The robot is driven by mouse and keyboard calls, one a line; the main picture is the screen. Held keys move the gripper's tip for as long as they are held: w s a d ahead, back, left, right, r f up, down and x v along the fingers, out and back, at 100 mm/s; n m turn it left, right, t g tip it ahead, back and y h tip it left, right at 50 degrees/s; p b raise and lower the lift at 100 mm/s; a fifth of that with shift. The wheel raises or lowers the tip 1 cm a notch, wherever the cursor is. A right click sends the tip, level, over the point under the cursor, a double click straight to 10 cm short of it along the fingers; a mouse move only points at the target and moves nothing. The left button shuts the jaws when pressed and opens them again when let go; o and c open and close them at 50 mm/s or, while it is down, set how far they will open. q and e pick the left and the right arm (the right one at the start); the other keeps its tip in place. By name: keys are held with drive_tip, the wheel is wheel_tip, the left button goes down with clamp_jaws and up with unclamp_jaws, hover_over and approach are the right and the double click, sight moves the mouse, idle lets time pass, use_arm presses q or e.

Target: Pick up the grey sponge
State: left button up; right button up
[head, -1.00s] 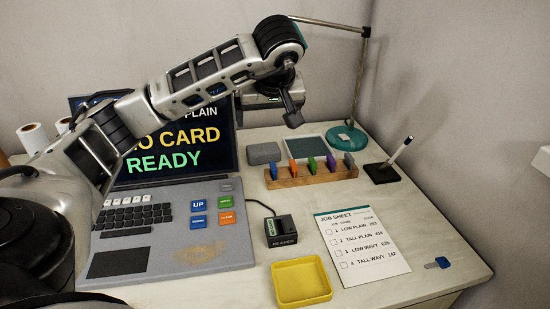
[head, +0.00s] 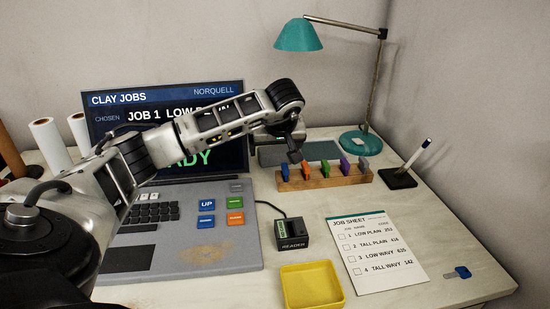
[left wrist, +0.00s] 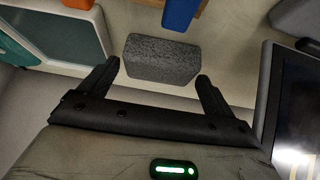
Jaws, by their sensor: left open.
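The grey sponge (left wrist: 162,60) is a speckled block on the table, seen in the left wrist view. My left gripper (left wrist: 159,70) is open, with one finger towards each side of the sponge. The sponge shows ahead of the gap between the fingertips, and I see no contact. In the head view my left gripper (head: 294,150) hangs at the back of the table, by the left end of the wooden rack. There the arm and gripper largely cover the sponge's place. My right gripper is not in view.
The wooden rack (head: 345,180) with several coloured pieces stands close by. The teal lamp (head: 298,36) is behind, and the laptop (head: 185,262) is to the left. The card reader (head: 291,236), yellow tray (head: 318,296) and job sheet (head: 385,262) lie nearer.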

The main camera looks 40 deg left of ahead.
use_arm(q)
drive_tip(key=shift+x, duration=1)
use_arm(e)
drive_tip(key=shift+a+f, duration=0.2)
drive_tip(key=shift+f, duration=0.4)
use_arm(q)
drive_tip(key=shift+c, duration=0.3)
drive_tip(key=c, duration=0.7)
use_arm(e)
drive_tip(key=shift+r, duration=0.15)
use_arm(q)
drive_tip(key=shift+r, duration=0.1)
